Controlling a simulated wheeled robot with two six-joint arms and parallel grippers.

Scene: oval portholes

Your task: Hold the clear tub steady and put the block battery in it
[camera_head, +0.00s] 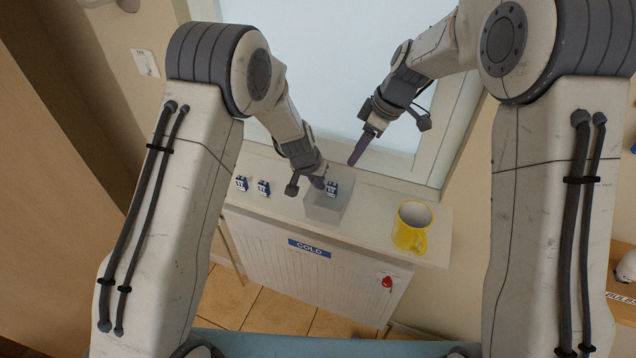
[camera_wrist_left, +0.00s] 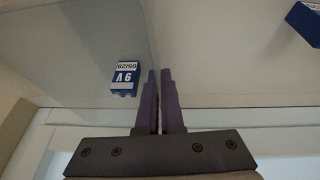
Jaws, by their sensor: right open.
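A blue and white block battery (camera_head: 331,189) shows within the tub's outline and looks to be inside. It also shows in the left wrist view (camera_wrist_left: 126,78), marked 9V, beside the fingers. My right gripper (camera_head: 359,148) is open and empty, above and right of the tub.
Two similar blue and white blocks (camera_head: 241,183) (camera_head: 263,187) stand on the ledge left of the tub. A yellow mug (camera_head: 411,226) stands to the right. Below the ledge (camera_head: 375,212) is a white panel with a COLD sign (camera_head: 309,248). A window is behind.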

